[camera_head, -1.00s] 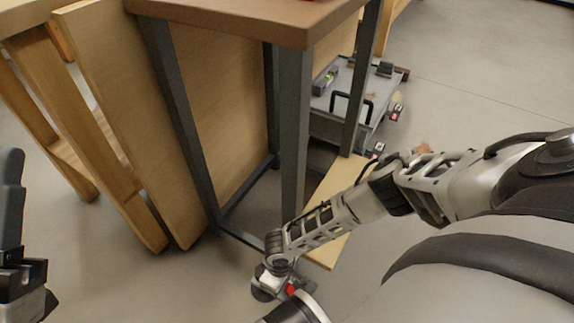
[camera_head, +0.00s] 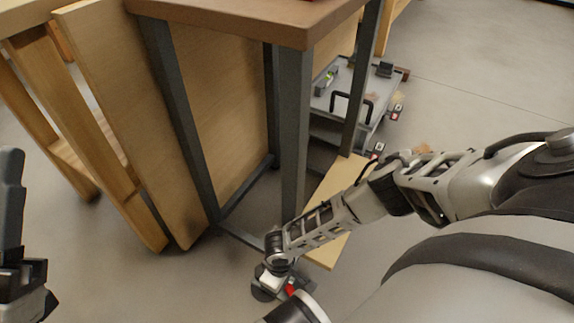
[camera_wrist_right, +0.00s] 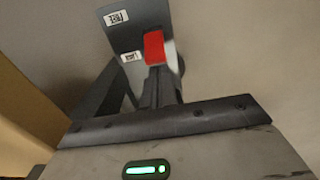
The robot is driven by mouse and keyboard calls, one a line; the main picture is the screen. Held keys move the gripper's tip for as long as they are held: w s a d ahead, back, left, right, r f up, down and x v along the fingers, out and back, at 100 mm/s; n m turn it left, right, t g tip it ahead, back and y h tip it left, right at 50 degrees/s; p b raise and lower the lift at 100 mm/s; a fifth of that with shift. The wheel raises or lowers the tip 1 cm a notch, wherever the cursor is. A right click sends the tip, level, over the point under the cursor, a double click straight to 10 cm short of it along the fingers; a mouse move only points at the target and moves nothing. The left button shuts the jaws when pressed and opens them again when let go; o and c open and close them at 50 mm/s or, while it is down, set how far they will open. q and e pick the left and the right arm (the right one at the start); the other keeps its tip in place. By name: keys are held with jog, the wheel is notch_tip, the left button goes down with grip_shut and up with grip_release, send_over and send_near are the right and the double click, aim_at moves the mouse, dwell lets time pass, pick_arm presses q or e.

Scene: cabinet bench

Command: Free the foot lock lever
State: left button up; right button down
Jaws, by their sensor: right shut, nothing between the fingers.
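The foot lock lever shows as a red tab (camera_wrist_right: 154,47) in the right wrist view, beside a dark plate (camera_wrist_right: 128,35) with two white labels. The upper label seems to read FREE; the lower one, next to the red tab, is too small to read surely. My right gripper (camera_wrist_right: 159,78) is shut and empty, its tips right at the red tab; I cannot tell whether they touch. In the head view the red lever (camera_head: 291,289) is low by the floor beside my right wrist. My left gripper (camera_head: 12,215) is partly cut off at the left edge.
A bench with a brown top (camera_head: 230,18) and dark metal legs (camera_head: 293,140) stands close to my right forearm. Wooden boards (camera_head: 120,120) lean at its left. A grey wheeled cart (camera_head: 348,98) stands behind. Open floor (camera_head: 480,90) lies to the right.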

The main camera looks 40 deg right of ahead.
jog(key=shift+s+d+p, duration=0.15)
jog(key=shift+s+p, duration=0.15)
jog(key=shift+s, duration=0.05)
dwell(0.6)
jog(key=shift+s+d, duration=0.15)
jog(key=shift+s, duration=0.15)
jog(key=shift+s+d+p, duration=0.1)
jog(key=shift+s+p, duration=0.2)
jog(key=shift+p, duration=0.1)
jog(key=shift+s+d, duration=0.15)
jog(key=shift+s, duration=0.25)
jog(key=shift+r+p, duration=0.1)
jog(key=shift+p, duration=0.25)
jog(key=shift+w+a+r+p, duration=0.1)
jog(key=shift+w+r+p, duration=0.25)
jog(key=shift+r, duration=0.2)
jog(key=shift+w+a+r+p, duration=0.1)
jog(key=shift+w+r+p, duration=0.1)
jog(key=shift+r+p, duration=0.3)
notch_tip(320, 180, up, 7)
jog(key=p, duration=0.7)
jog(key=shift+f, duration=0.15)
